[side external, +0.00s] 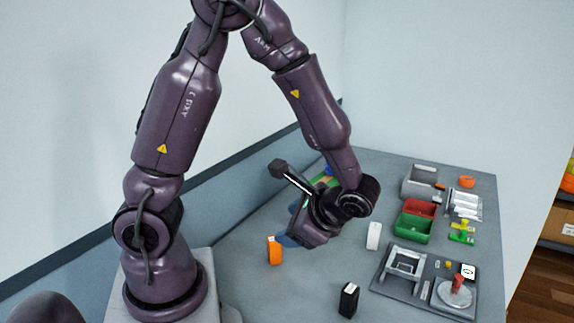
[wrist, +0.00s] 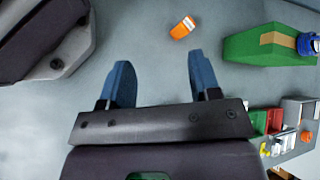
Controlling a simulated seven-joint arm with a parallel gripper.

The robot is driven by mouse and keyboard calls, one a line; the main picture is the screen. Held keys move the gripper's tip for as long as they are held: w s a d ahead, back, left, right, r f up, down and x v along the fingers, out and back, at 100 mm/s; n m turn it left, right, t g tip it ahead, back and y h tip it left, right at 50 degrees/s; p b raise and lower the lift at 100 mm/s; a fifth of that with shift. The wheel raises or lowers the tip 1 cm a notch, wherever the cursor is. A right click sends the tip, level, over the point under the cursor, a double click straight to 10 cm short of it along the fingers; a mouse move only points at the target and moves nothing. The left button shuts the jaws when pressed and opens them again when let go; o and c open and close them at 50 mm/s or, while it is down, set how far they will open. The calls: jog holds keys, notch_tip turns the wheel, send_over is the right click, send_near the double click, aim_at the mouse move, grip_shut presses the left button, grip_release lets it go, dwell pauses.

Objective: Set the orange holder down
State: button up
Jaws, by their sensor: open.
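The orange holder (side external: 274,251) stands upright on the grey table, left of my gripper in the side view. In the wrist view the orange holder (wrist: 182,28) lies beyond the fingertips, near the right finger, with a pale top end. My gripper (wrist: 163,72) has two blue fingers spread apart with nothing between them. In the side view my gripper (side external: 290,238) is mostly hidden behind its own wrist, with a bit of blue finger showing beside the holder. The holder is apart from the fingers in the wrist view.
A white holder (side external: 373,236) and a black one (side external: 348,300) stand to the right. A green block (wrist: 262,45) with a tan strip lies right of the holder. Red (side external: 419,208) and green (side external: 412,229) bins and a grey fixture tray (side external: 384,286) fill the right side. The table's front middle is clear.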

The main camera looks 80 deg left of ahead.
jog(key=s+d+r+n+t+h, duration=0.1)
jog(key=d+r+n+t+h, duration=0.1)
jog(key=r, duration=0.5)
jog(key=s+d+r+n+t+h, duration=0.2)
jog(key=d+r+n+t+h, duration=0.1)
jog(key=r+t+h, duration=0.3)
notch_tip(320, 180, up, 2)
jog(key=shift+d+r+n+t, duration=0.1)
jog(key=shift+d+n+t, duration=0.2)
jog(key=shift+d+t, duration=0.7)
